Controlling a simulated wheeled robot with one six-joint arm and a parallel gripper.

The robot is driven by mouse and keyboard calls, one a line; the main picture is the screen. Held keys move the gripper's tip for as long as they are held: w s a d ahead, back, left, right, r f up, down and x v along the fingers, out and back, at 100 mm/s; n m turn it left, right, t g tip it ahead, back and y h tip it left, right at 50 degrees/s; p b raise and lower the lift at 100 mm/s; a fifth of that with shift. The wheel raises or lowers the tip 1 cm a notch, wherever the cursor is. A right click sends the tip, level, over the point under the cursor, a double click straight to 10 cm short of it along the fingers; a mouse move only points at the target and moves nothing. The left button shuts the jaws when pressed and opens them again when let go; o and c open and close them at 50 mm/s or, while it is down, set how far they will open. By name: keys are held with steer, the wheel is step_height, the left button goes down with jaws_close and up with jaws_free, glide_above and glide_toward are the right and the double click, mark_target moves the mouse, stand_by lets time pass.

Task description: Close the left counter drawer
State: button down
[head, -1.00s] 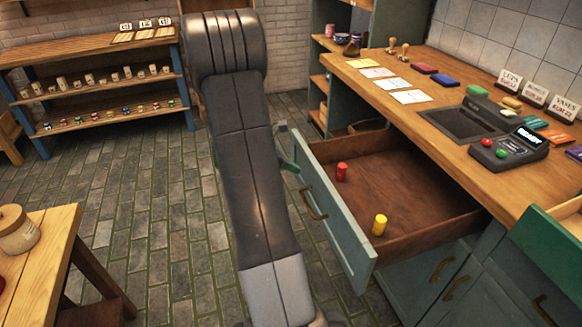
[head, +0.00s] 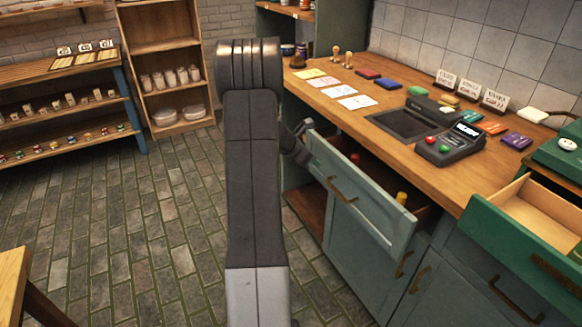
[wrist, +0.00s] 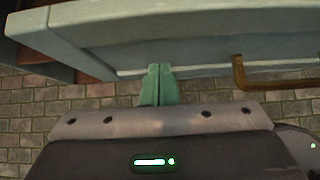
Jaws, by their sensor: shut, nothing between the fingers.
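The left counter drawer (head: 362,205) is partly open, with its grey-green front angled out from the counter and a brass handle (head: 341,190) on it. Inside it, the tops of a red piece (head: 355,158) and a yellow piece (head: 401,198) show. My gripper (head: 304,140) is at the left end of the drawer front, partly hidden by my arm. In the wrist view, my gripper (wrist: 160,70) is shut and empty, its green fingertips against or very close to the drawer front (wrist: 200,40). The handle (wrist: 238,72) is to the right of the fingers.
A green drawer (head: 530,225) stands open at the right. The wooden counter (head: 440,160) holds cards, coloured pads and a card terminal (head: 450,145). Shelves (head: 165,70) stand at the back left. The tiled floor (head: 160,240) left of my arm is clear.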

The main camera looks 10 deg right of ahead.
steer(key=w+d+p, duration=0.1)
steer(key=d, duration=0.3)
steer(key=w+d, duration=0.1)
steer(key=d, duration=0.3)
steer(key=w+d+p, duration=0.1)
steer(key=w+d, duration=0.1)
steer(key=d, duration=0.1)
steer(key=shift+d+p, duration=0.35)
steer(key=shift+d, duration=0.05)
steer(key=shift+d+r, duration=0.1)
steer(key=shift+d, duration=0.05)
steer(key=shift+r, duration=0.15)
